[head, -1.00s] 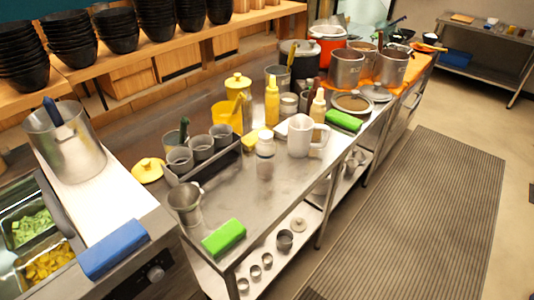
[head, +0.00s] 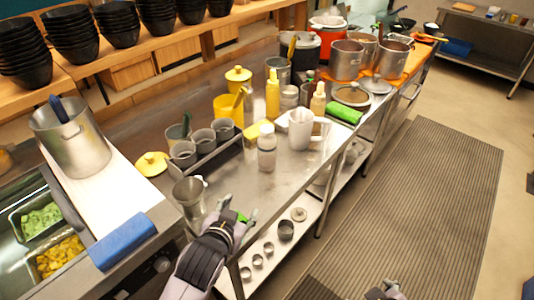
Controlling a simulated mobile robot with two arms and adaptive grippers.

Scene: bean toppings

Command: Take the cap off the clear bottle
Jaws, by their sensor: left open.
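The clear bottle (head: 267,158) stands upright on the steel counter, with its white cap (head: 266,129) on top. My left gripper (head: 239,208) is open and empty, over the counter's near edge. It is in front of the bottle and a little to its left, apart from it. My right gripper (head: 387,290) only just shows at the bottom edge, over the floor mat; its jaws cannot be made out.
A green sponge (head: 243,217) is mostly hidden behind my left gripper. A steel cup (head: 188,197) stands to the left of it. A white mug (head: 302,130) stands right of the bottle, and a dark caddy of grey cups (head: 202,142) stands to its left.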

